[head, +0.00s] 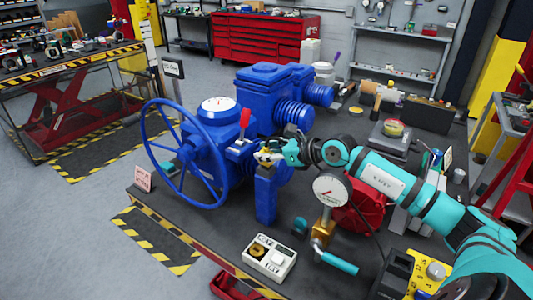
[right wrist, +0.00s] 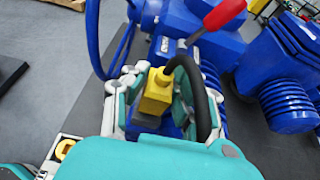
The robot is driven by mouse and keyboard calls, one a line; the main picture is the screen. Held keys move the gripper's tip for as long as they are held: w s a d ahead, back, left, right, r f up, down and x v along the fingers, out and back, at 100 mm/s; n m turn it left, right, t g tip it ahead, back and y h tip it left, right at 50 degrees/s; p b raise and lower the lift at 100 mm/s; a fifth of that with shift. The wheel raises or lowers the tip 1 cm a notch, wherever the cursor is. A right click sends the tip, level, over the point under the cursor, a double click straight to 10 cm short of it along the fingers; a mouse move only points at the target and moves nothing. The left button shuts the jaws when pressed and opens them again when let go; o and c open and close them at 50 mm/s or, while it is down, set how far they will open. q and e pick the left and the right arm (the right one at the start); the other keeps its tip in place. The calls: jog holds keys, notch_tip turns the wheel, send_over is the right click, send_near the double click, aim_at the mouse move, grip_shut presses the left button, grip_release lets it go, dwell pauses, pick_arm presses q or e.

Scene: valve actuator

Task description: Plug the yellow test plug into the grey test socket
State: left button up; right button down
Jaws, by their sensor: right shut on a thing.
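The yellow test plug (right wrist: 157,92) is between the fingers of my right gripper (right wrist: 155,100) in the right wrist view. A thick black cable (right wrist: 205,100) arches from its top. In the head view my right gripper (head: 270,156) holds the plug over the blue valve actuator (head: 265,200), near its red-handled lever (head: 243,124). I cannot make out the grey test socket for sure; the gripper and plug hide the actuator surface below them. Whether the plug touches anything below is unclear. My left gripper does not show.
A blue handwheel (head: 158,155) stands left of the actuator. A pressure gauge (head: 330,190) and a red reel-like part (head: 362,208) stand close under my right arm. Clutter fills the table's back right.

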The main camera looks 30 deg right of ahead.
jog(key=shift+r, duration=0.15)
dwell(0.6)
jog(key=shift+b, duration=0.4)
dwell(0.4)
jog(key=shift+f+b, duration=0.35)
jog(key=shift+f, duration=0.05)
jog(key=shift+s+a+f+b, duration=0.15)
jog(key=shift+f+b, duration=0.15)
jog(key=shift+f, duration=0.25)
jog(key=shift+r, duration=0.3)
jog(key=shift+r+p, duration=0.25)
jog(key=shift+p, duration=0.15)
dwell(1.4)
jog(key=shift+a, duration=0.1)
